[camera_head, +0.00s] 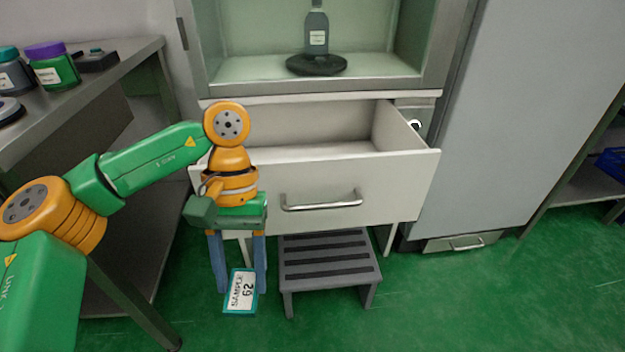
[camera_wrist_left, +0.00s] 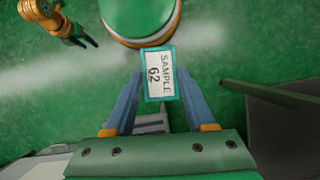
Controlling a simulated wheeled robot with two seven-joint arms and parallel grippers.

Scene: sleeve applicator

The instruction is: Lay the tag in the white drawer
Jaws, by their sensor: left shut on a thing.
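The tag (camera_head: 241,291) is a white card reading "SAMPLE 62" with a teal border. My left gripper (camera_head: 239,275) is shut on it, fingers pointing down, and it also shows between the fingertips in the left wrist view (camera_wrist_left: 160,75). The white drawer (camera_head: 400,197) is pulled open under the cabinet, and the part of its inside that shows looks empty. The tag hangs outside the drawer, in front of its left part and lower than the handle in the picture. My right gripper (camera_wrist_left: 84,40) shows small at the top left of the left wrist view, its jaws unclear.
A grey step stool (camera_head: 330,262) stands below the drawer. A metal bench (camera_head: 120,62) with several jars is on the left. A dark bottle (camera_head: 316,32) stands on a black disc in the cabinet above. A tall grey unit (camera_head: 520,110) stands right of the drawer.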

